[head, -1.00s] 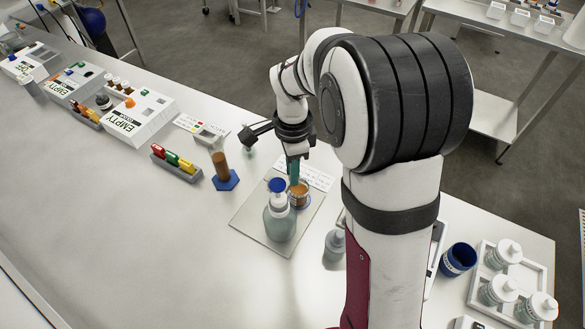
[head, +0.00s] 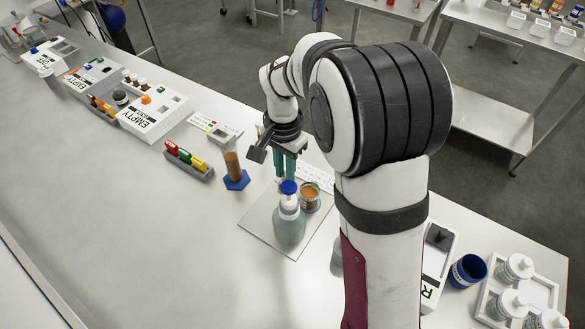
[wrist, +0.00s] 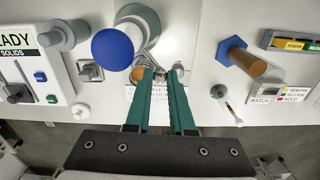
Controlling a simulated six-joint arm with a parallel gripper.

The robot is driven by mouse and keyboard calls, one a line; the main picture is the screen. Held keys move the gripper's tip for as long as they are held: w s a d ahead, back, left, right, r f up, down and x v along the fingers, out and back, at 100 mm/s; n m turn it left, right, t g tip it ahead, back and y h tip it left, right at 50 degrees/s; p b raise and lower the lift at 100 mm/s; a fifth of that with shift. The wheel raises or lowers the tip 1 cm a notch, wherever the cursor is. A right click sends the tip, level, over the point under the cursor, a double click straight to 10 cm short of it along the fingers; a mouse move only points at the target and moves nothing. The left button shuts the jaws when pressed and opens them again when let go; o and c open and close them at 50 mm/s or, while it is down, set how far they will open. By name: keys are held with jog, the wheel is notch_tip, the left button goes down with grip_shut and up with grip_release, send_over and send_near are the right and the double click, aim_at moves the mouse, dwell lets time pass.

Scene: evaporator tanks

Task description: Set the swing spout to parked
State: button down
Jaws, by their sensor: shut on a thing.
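My gripper (head: 284,174) points down behind the blue-capped bottle. Its two teal fingers also show in the wrist view (wrist: 163,74), slightly apart, closed on a small grey metal part (wrist: 162,72) that seems to be the swing spout. The fingers hide most of this part, so its exact angle cannot be told. The clear bottle (head: 289,226) with a blue top (wrist: 117,49) stands upright on a pale square plate (head: 262,236). A small cup with orange-brown contents (head: 309,193) stands beside the bottle and is partly covered by a finger in the wrist view.
A brown cylinder on a blue hexagonal base (head: 236,181) stands left of the plate. A grey rack of coloured markers (head: 189,160) and white labelled boxes (head: 153,112) lie further left. A blue cup (head: 467,271) and a white tray of bottles (head: 540,292) are at right. The left front bench is clear.

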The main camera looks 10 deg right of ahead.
jog(key=shift+s+a+n, duration=0.25)
jog(key=shift+a+n, duration=0.5)
jog(key=shift+n, duration=0.9)
jog(key=shift+s+a+n, duration=0.3)
jog(key=shift+a+n, duration=0.4)
jog(key=shift+n, duration=0.9)
jog(key=shift+s+a+n, duration=0.25)
jog(key=shift+a+n, duration=0.5)
jog(key=shift+n, duration=0.9)
jog(key=c, duration=0.8)
grip_release()
jog(key=shift+o, duration=0.2)
notch_tip(320, 180, up, 16)
jog(key=shift+s+f, duration=0.1)
